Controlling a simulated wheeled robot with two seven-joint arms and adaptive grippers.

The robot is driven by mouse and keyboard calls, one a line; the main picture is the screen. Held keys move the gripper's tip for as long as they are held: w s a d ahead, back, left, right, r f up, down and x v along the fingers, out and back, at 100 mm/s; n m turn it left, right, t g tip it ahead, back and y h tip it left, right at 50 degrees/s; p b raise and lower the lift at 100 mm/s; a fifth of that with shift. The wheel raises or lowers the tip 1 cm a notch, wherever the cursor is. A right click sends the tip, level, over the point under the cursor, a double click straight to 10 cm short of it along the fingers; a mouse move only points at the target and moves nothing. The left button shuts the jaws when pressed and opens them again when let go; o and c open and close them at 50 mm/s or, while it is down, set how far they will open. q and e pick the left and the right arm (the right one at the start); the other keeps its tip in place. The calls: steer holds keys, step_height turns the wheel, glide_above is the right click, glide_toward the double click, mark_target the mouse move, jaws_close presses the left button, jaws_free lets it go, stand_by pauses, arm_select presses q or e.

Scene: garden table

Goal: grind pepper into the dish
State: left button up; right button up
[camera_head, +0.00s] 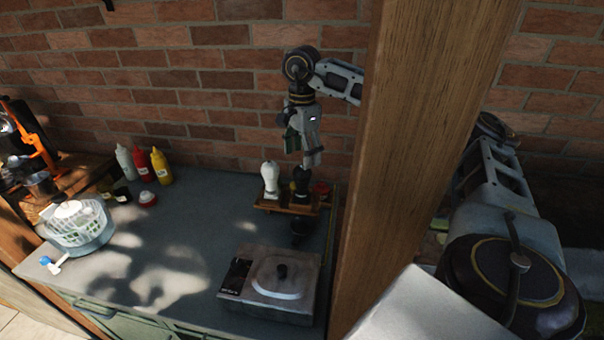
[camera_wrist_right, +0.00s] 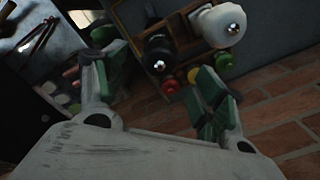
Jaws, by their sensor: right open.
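A black pepper mill (camera_head: 301,184) and a white mill (camera_head: 270,178) stand upright side by side on a small wooden rack (camera_head: 271,208) near the back wall. My right gripper (camera_head: 302,153) is above the black mill, pointing down, open and empty. In the right wrist view, the black mill (camera_wrist_right: 159,55) shows between the spread green-padded fingers (camera_wrist_right: 155,60), and the white mill (camera_wrist_right: 222,25) is beyond, to the upper right. A grey metal box-like dish (camera_head: 262,302) with a black-knobbed lid sits at the counter's front right. My left gripper is not in view.
A wooden post (camera_head: 400,150) stands right of the counter, in front of part of my right arm. Squeeze bottles (camera_head: 160,166), a salad spinner (camera_head: 78,225) and an orange press (camera_head: 40,150) are at left. The counter's middle (camera_head: 185,235) is clear.

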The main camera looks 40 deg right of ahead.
mark_target(302, 169)
steer(key=shift+f+b, duration=1.4)
steer(key=shift+f, duration=1.5)
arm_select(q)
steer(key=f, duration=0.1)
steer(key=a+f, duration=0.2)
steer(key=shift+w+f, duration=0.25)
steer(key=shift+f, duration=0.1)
arm_select(e)
steer(key=shift+c, duration=0.4)
steer(key=c, duration=1)
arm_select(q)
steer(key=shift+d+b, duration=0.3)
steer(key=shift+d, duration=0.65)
arm_select(e)
steer(key=shift+o, duration=0.2)
